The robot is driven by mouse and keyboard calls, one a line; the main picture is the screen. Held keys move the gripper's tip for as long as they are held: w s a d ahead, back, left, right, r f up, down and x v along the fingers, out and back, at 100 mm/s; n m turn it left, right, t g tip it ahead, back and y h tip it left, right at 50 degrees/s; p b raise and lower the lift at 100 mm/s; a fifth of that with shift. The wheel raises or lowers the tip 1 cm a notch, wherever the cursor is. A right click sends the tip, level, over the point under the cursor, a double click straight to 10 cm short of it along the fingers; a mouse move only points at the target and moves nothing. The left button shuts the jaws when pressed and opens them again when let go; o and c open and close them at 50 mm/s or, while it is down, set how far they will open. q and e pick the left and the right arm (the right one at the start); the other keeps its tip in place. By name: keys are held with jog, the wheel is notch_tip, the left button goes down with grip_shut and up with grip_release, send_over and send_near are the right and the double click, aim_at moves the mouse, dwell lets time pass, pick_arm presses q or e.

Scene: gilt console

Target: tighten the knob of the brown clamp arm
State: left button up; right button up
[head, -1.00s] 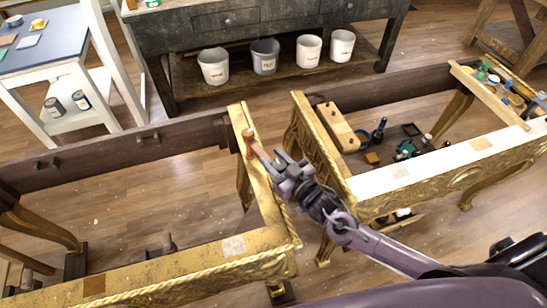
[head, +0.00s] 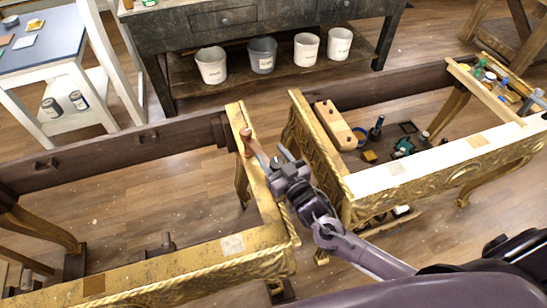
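The brown clamp arm (head: 257,151) sits at the inner end of the left gilt frame (head: 262,205), near its far corner. Its rounded copper-brown end (head: 246,135) points away from me, and its near end runs down to my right gripper. My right gripper (head: 279,158) is at this near end, with its fingers apart; one finger stands clear to the right of the clamp arm. Whether the fingers touch the clamp arm is hard to tell, as the gripper hides part of it. My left gripper is not in view.
A second gilt frame (head: 430,160) stands to the right, holding a wooden block (head: 335,125) and small tools and bottles. A gap separates the frames. A dark bench (head: 225,20) with white and grey buckets (head: 262,55) stands behind. The left frame's inside is mostly open floor.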

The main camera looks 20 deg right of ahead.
jog(key=shift+o, duration=0.5)
jog(key=shift+s+f, duration=0.15)
jog(key=shift+f, duration=0.05)
jog(key=shift+s+d+f, duration=0.1)
jog(key=shift+s, duration=0.15)
jog(key=b+v, duration=0.2)
jog(key=v, duration=0.5)
jog(key=shift+s, duration=0.1)
